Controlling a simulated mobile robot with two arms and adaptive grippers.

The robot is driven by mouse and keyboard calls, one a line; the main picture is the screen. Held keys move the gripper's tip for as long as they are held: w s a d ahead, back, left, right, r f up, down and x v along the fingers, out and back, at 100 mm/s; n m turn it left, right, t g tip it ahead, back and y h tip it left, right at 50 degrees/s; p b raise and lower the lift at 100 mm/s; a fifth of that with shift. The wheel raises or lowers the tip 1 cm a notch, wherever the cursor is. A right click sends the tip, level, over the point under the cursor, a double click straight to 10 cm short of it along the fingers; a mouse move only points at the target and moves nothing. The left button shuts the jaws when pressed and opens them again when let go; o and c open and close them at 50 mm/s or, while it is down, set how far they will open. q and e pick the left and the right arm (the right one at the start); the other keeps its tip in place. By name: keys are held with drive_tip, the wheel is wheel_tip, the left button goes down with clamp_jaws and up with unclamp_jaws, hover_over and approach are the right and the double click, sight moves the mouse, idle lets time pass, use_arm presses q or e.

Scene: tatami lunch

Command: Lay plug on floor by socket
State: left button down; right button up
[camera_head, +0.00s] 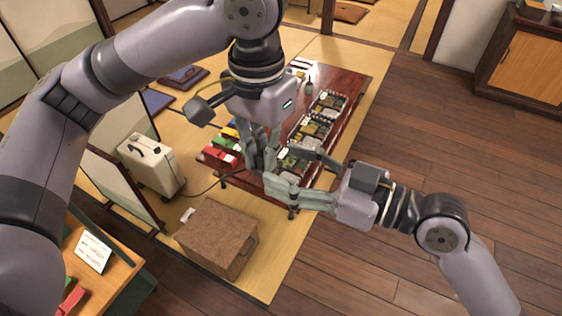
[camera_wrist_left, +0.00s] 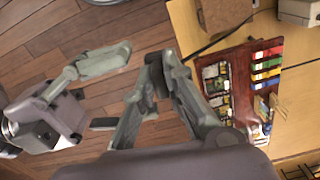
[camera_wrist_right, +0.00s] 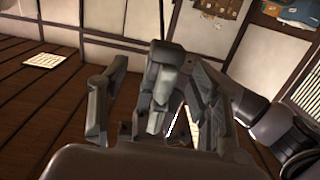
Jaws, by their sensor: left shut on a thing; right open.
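My left gripper (camera_head: 258,160) is above the near end of the low red-brown table. It is shut on a small dark thing (camera_wrist_left: 157,76), seen between its fingertips in the left wrist view; a dark cord (camera_wrist_left: 208,46) leads toward it, so it seems to be the plug, mostly hidden by the fingers. My right gripper (camera_head: 290,172) is open, its fingers close around the left gripper's fingertips; the left fingers also show between its fingers in the right wrist view (camera_wrist_right: 152,105). A small white plate (camera_head: 187,215), perhaps the socket, lies on the tatami by a brown box.
The brown box (camera_head: 215,232) stands on the tatami before the table (camera_head: 345,85), which bears lunch trays and coloured items. A cream case (camera_head: 150,163) with the cord stands left, beside a screen. A wooden counter (camera_head: 112,262) is near left. Wood floor at right is clear.

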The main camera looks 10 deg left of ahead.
drive_tip(key=shift+x, duration=1.05)
drive_tip(key=shift+c, duration=0.4)
use_arm(q)
drive_tip(key=shift+s, duration=0.1)
use_arm(e)
drive_tip(key=shift+d, duration=0.1)
drive_tip(key=c, duration=1.1)
use_arm(q)
drive_tip(key=c, duration=1.6)
unclamp_jaws()
use_arm(e)
drive_tip(key=shift+c, duration=0.5)
use_arm(q)
drive_tip(key=shift+o, duration=0.2)
